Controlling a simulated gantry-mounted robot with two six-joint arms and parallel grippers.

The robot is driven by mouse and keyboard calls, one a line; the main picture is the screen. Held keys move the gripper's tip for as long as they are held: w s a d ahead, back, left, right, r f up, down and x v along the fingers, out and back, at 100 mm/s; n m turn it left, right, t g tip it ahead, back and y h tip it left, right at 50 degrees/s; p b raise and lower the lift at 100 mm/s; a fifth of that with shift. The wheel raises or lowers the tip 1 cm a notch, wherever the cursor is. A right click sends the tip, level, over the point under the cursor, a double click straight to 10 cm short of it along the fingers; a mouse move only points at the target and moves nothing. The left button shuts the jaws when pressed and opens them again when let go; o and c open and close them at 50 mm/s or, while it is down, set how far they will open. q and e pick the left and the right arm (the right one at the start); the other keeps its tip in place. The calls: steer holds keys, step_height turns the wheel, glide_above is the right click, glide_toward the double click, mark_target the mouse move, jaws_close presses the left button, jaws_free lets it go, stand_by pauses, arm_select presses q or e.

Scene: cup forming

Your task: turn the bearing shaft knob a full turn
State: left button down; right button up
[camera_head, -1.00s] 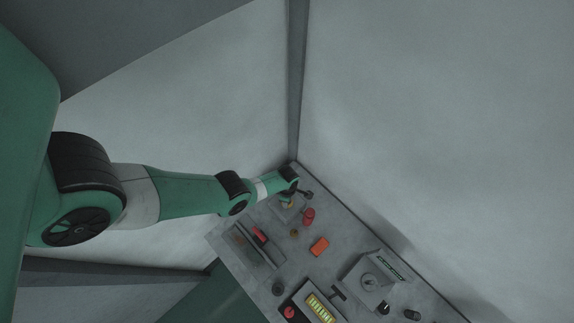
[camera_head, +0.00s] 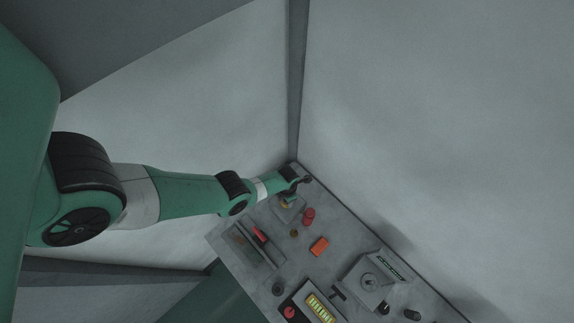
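My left arm reaches in from the left, and its small dark gripper (camera_head: 304,180) is over the far corner of the grey bench (camera_head: 345,240). It is too small and dark to show whether the fingers are open or shut. Just below it on the bench is a small grey fixture (camera_head: 288,213) with a yellowish part, partly hidden by the arm. I cannot tell for sure which part is the bearing shaft knob. A grey box (camera_head: 358,287) with a round disc on top (camera_head: 370,281) stands further right, apart from the gripper. My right gripper is not in view.
A red cylinder (camera_head: 308,215) and an orange block (camera_head: 319,246) are near the gripper. A tray (camera_head: 239,241) holds a red piece (camera_head: 260,234). A panel with yellow cells (camera_head: 321,308) and a red button (camera_head: 290,312) are at the front. Walls rise behind the bench.

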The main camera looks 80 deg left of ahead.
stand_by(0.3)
arm_select(q)
steer(key=shift+c, duration=1.8)
jaws_free()
